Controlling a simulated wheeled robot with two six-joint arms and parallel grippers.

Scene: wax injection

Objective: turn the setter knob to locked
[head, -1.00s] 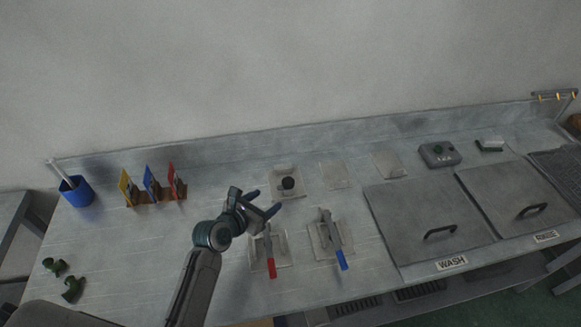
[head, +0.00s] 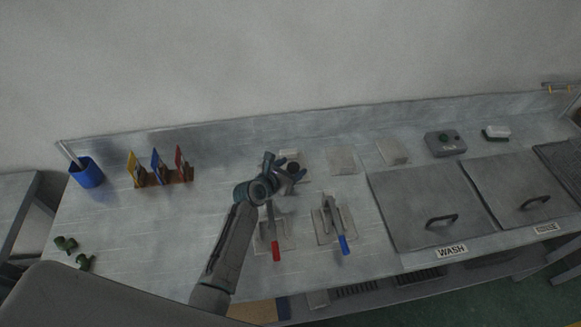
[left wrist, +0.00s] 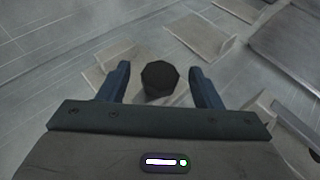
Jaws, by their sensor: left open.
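The setter knob (left wrist: 159,79) is a dark, many-sided knob on a pale base plate (left wrist: 113,55) at the back of the bench. In the left wrist view it stands between the two blue fingers of my left gripper (left wrist: 158,84), with a gap on each side. The gripper is open. In the head view my left gripper (head: 290,172) is over the knob's plate (head: 289,156), and the gripper mostly hides the knob. Any lock marking is too small to tell. My right gripper is not in view.
A red-handled lever (head: 276,249) and a blue-handled lever (head: 344,246) stand just in front. Lidded WASH (head: 400,205) and RINSE (head: 510,185) tanks are to the right. A coloured card rack (head: 166,178) and a blue cup (head: 88,174) are at left.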

